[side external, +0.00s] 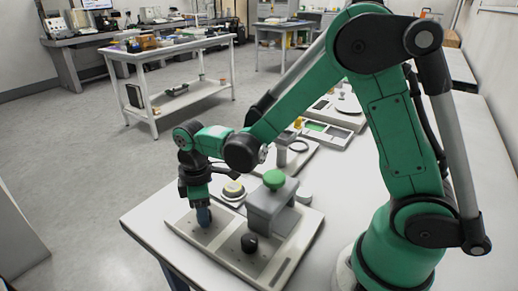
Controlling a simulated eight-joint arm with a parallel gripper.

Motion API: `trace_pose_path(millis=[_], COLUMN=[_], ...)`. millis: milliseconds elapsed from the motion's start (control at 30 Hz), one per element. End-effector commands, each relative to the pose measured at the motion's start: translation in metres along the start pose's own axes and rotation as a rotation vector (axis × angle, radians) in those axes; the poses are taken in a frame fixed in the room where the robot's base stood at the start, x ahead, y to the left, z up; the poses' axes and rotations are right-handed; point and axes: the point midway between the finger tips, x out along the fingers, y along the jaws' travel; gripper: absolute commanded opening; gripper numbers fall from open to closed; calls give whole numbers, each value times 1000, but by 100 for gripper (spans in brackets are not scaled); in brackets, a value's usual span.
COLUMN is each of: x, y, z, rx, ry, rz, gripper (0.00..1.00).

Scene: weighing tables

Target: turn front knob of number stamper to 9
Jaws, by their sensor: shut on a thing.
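The number stamper is a pale flat base (285,250) near the table's front corner. It carries a grey block (271,209) with a green round top (274,179). A black knob (249,242) stands on the base in front of the block. My gripper (203,218) points down at the left part of the base, to the left of the black knob and apart from it. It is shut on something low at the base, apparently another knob. I cannot read any number or knob setting from here.
A round dish-like item (233,190) stands just behind the gripper. A small pale cylinder (304,195) is right of the block. Devices with a green display (316,127) stand farther back on the white table (345,190). The table's front edge is close to the stamper.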

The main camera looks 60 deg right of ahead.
Motion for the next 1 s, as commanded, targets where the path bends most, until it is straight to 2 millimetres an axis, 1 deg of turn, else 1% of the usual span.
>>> trace_pose_path(millis=[1000], x=[0], y=[0], z=[-1], rx=[964], ry=[2], rz=[-1], gripper=[0])
